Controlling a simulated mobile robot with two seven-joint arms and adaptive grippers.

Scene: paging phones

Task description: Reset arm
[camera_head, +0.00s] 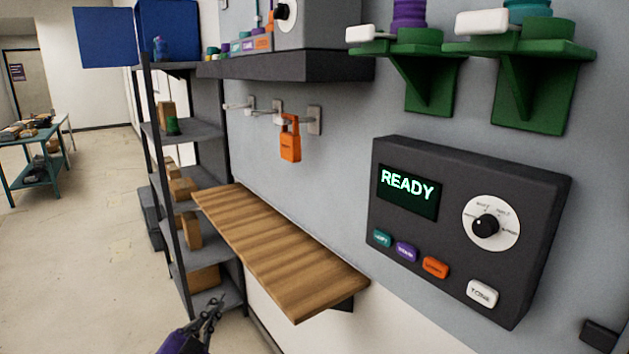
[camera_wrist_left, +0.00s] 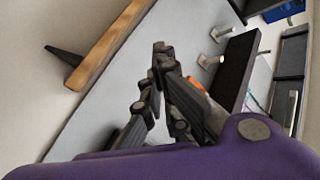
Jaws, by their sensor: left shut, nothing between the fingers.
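My left gripper (camera_head: 214,308) is low in the head view, below and left of the wooden shelf. It is shut and empty. It also shows in the left wrist view (camera_wrist_left: 160,50), with its dark fingers together and its purple body across the bottom. The gripper is apart from the wall and from the shelf. My right gripper is not in either view.
A wooden shelf (camera_head: 275,245) juts from the grey wall. A dark panel (camera_head: 470,225) reading READY is at right. An orange padlock-shaped tag (camera_head: 290,140) hangs from a hook. A dark rack (camera_head: 195,190) holds boxes. The floor (camera_head: 85,250) at left is clear.

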